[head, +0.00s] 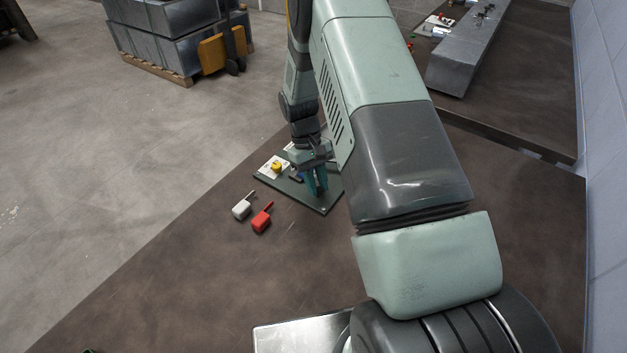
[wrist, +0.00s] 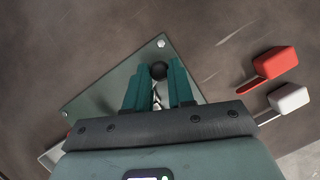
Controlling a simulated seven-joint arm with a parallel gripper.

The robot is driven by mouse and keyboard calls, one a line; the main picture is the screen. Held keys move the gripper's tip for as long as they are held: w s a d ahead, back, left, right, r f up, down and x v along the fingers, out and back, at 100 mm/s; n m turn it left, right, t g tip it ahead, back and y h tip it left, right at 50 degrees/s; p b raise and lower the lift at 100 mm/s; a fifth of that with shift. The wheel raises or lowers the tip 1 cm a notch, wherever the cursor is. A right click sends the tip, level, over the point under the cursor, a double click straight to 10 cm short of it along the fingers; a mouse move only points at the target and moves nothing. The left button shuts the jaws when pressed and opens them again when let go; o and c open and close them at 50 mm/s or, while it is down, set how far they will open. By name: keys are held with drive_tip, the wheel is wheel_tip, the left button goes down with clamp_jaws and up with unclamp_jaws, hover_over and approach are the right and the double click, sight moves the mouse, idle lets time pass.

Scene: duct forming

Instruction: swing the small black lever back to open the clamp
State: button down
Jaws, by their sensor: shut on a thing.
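The small black lever shows in the wrist view as a round black knob (wrist: 158,71) between my fingertips. My gripper (head: 317,183), with its teal fingers, also shows in the wrist view (wrist: 160,80), and it is shut on the lever at the knob. The fingers reach down over the dark green plate (head: 322,208), which also shows in the wrist view (wrist: 108,92). The clamp body and the rest of the lever are mostly hidden behind my fingers and gripper housing, so I cannot tell the lever's angle.
A red-headed tool (head: 262,221) and a white-headed tool (head: 241,210) lie on the brown table (head: 200,290) beside the plate. The table front is clear.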

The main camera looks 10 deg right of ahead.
sight(334, 195)
drive_tip(key=n, duration=0.1)
drive_tip(key=d+n+h, duration=0.1)
drive_tip(key=n, duration=0.1)
drive_tip(key=shift+s, duration=0.25)
drive_tip(key=n, duration=0.1)
drive_tip(key=d+n+t+h, duration=0.1)
drive_tip(key=n, duration=0.2)
drive_tip(key=shift+d+t, duration=0.35)
drive_tip(key=shift+t, duration=0.05)
drive_tip(key=n, duration=0.2)
drive_tip(key=d+n+t, duration=0.1)
drive_tip(key=shift+w+d+n+h, duration=0.1)
drive_tip(key=shift+d+n+h, duration=0.1)
drive_tip(key=shift+n+h, duration=0.2)
drive_tip(key=shift+w+d+n+t, duration=0.15)
drive_tip(key=shift+d+n+t, duration=0.15)
drive_tip(key=shift+n, duration=0.4)
drive_tip(key=shift+w+d+n+t, duration=0.15)
drive_tip(key=shift+n+t, duration=0.25)
drive_tip(key=shift+n, duration=0.3)
drive_tip(key=c, duration=1)
unclamp_jaws()
drive_tip(key=v, duration=1.1)
